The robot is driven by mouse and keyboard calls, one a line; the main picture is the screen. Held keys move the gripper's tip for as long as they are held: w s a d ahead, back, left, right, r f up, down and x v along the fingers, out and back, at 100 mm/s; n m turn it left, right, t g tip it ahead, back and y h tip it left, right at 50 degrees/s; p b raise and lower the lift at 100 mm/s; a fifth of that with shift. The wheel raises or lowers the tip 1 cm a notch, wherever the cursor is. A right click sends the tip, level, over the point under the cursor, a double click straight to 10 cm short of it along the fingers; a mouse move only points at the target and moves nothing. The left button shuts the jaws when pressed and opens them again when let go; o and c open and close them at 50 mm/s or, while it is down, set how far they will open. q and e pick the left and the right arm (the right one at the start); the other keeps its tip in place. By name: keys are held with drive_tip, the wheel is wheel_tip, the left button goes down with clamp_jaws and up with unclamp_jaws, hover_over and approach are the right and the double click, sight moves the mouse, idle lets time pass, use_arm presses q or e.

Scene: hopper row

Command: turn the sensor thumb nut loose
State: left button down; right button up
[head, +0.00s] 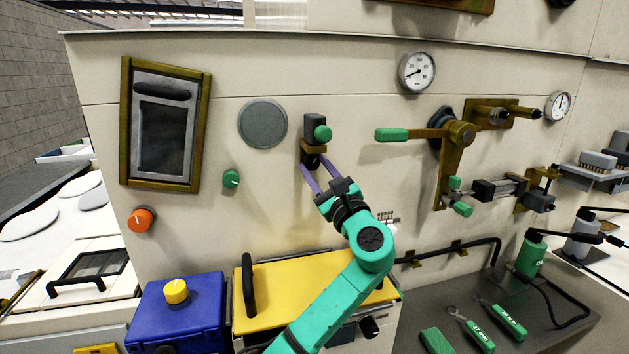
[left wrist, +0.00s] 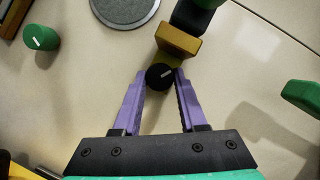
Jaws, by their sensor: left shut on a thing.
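The sensor (head: 314,127) is a dark block with a green round cap, mounted on the upright panel by a small brown bracket (left wrist: 178,40). In the head view the fingers partly hide the nut. My right gripper is in neither view.
A grey disc (head: 263,123) and a green knob (head: 231,179) are to the left on the panel. A green-handled lever (head: 393,135) sticks out to the right. Below are a yellow lid (head: 290,285) and a blue box (head: 180,315). Bare panel surrounds the sensor.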

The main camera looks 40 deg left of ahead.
use_arm(q)
drive_tip(key=n+g+b, duration=0.2)
drive_tip(key=n, duration=0.2)
drive_tip(key=shift+w+n, duration=0.1)
drive_tip(key=shift+n, duration=0.3)
drive_tip(key=shift+r+n+g+h+b, duration=0.15)
drive_tip(key=shift+n+g+h+b, duration=0.25)
drive_tip(key=shift+n+g, duration=0.9)
drive_tip(key=shift+n+t, duration=0.4)
drive_tip(key=shift+n, duration=0.2)
drive_tip(key=c, duration=0.6)
unclamp_jaws()
drive_tip(key=shift+c, duration=0.2)
drive_tip(key=shift+o, duration=1)
drive_tip(key=shift+r, duration=0.1)
drive_tip(key=shift+r, duration=0.15)
